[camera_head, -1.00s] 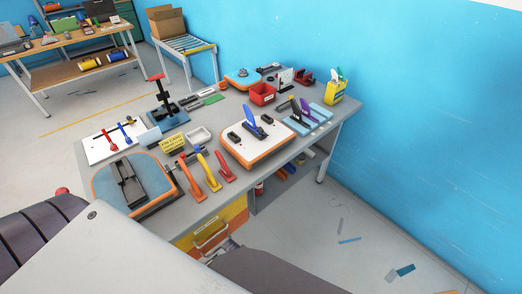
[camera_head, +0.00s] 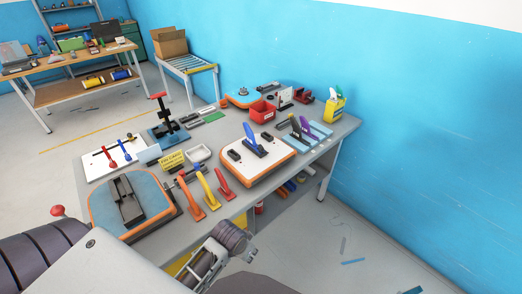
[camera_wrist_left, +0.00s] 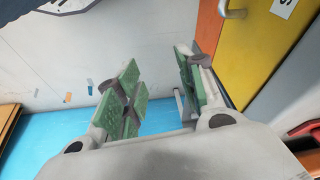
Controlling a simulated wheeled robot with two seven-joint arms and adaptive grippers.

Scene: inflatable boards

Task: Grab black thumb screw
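I cannot single out a black thumb screw with certainty; dark fittings at this size are too small to tell apart. Small black pieces (camera_head: 235,155) sit on the white board with orange edge (camera_head: 272,163), beside a blue-handled clamp (camera_head: 253,145). My left gripper (camera_wrist_left: 157,62) has its green-padded fingers apart and nothing between them in the left wrist view. It hangs before the bench's front, near the yellow drawer (camera_wrist_left: 231,40), with bare floor beyond. In the head view a part of my left arm shows at the front edge.
The grey bench (camera_head: 150,245) is crowded: orange, yellow and red-handled clamps, a blue board with a dark rail (camera_head: 126,200), a white tray (camera_head: 198,153), a red bin (camera_head: 262,110). A blue wall (camera_head: 430,130) stands behind.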

